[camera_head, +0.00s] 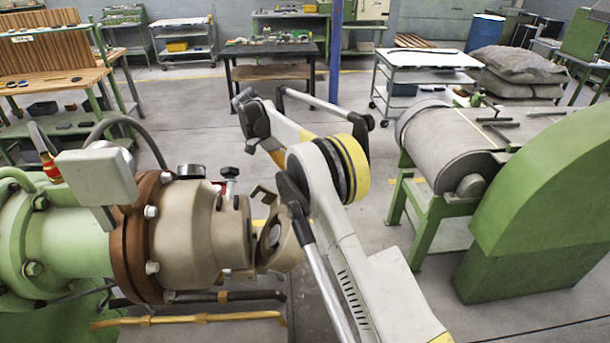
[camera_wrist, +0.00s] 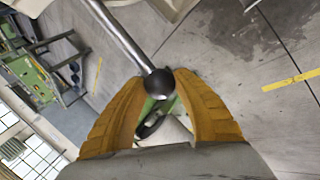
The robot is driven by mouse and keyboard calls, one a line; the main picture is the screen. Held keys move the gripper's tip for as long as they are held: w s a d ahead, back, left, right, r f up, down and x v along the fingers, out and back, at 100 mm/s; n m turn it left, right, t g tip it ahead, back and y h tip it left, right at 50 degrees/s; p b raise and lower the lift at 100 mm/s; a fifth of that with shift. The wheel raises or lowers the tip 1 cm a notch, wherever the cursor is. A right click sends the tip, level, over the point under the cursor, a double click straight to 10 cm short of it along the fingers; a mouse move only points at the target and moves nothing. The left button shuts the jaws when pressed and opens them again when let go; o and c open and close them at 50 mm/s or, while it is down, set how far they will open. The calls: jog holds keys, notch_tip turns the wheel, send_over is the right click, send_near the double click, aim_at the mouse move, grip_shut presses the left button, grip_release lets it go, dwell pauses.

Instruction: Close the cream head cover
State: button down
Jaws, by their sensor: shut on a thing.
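The cream head (camera_head: 208,235) sits at the right end of the green extruder barrel, behind a brown flange. Its cream cover (camera_head: 286,249) stands at an angle at the head's right end, with a dark round recess showing; it is not flush with the head. My arm hides part of the cover's right side. In the wrist view, a metal rod (camera_wrist: 122,34) ends in a dark ball knob (camera_wrist: 159,83). My gripper (camera_wrist: 180,84) has its yellow fingers on either side of the knob, shut on it.
A green machine with a grey drum (camera_head: 447,146) stands to the right. A yellow pipe (camera_head: 200,319) runs below the head. Open grey floor (camera_head: 205,110) lies behind, with a dark table (camera_head: 268,50) and a white cart (camera_head: 428,60) farther back.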

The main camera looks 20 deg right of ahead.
jog(key=shift+w+a+r+h+p, duration=0.15)
jog(key=shift+a+r+h+p, duration=0.4)
jog(key=shift+r, duration=0.2)
jog(key=c, duration=0.9)
grip_release()
jog(key=shift+c, duration=0.2)
notch_tip(320, 180, up, 10)
